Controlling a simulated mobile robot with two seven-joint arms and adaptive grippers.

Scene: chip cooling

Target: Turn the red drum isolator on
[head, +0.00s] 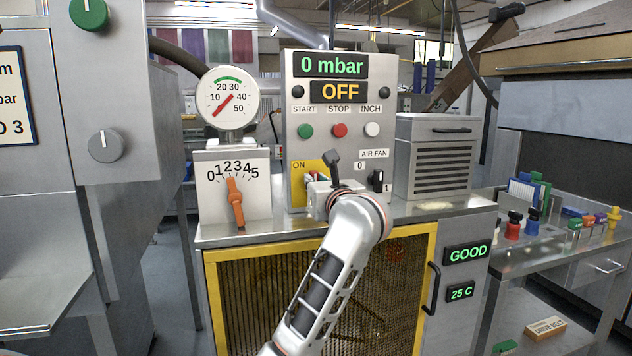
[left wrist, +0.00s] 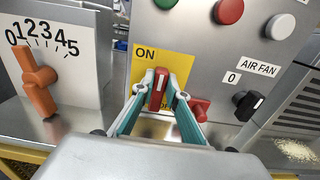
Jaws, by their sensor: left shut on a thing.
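The red drum isolator handle (left wrist: 158,92) is on a yellow plate (left wrist: 180,64) with ON printed at its top left. In the left wrist view the handle stands nearly upright, its top just below the ON label. The two fingers of my left gripper (left wrist: 160,100) are shut on it, one on each side. In the head view my left gripper (head: 325,188) reaches the yellow plate (head: 298,180) and hides most of the handle. A second red piece (left wrist: 199,108) shows to the right of the fingers. My right gripper is not in view.
An orange lever (head: 236,205) on a 0-to-5 scale stands left of the plate. The black air fan switch (head: 377,180) is to its right, with START, STOP and INCH buttons (head: 339,130) above. The display (head: 338,92) reads OFF. A louvred box (head: 440,165) stands at right.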

